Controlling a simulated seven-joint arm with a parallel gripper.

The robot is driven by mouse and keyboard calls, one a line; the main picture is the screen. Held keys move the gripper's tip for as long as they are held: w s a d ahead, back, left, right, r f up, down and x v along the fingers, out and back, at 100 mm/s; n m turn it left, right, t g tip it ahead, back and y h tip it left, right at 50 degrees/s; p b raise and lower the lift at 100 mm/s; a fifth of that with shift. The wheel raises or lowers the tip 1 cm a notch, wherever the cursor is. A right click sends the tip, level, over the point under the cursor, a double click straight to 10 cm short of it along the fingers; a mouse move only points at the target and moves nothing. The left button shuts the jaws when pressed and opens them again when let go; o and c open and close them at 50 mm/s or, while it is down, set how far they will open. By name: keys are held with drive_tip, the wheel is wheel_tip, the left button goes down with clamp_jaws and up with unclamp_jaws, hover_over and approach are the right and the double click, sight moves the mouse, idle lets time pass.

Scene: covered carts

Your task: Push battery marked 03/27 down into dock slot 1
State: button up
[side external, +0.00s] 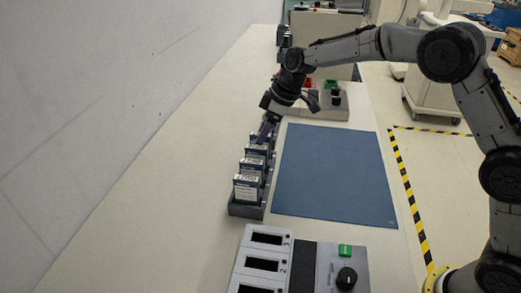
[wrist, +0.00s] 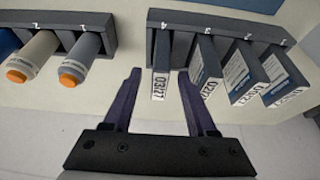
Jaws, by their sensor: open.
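A battery with a white label that seems to read 03/27 (wrist: 159,84) stands at the left end of a dark slotted rack (wrist: 190,20) in the wrist view. My gripper (wrist: 159,75) is open, with one purple finger on each side of that battery's end. I cannot tell whether the fingers touch it. In the side external view my gripper (side external: 265,132) is at the far end of the battery rack (side external: 245,210) and partly hides the battery there.
Several more batteries (wrist: 238,74) stand close to the right. A second rack (wrist: 110,28) with orange-tipped cylinders (wrist: 88,65) is to the left. A white panel (side external: 240,262) with dark windows and a knob (side external: 346,278) sits at the near end. The blue mat (side external: 335,170) is clear.

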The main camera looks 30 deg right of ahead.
drive_tip(key=x, duration=0.3)
drive_tip(key=shift+w+a+f, duration=0.2)
drive_tip(key=shift+f, duration=0.05)
clamp_jaws()
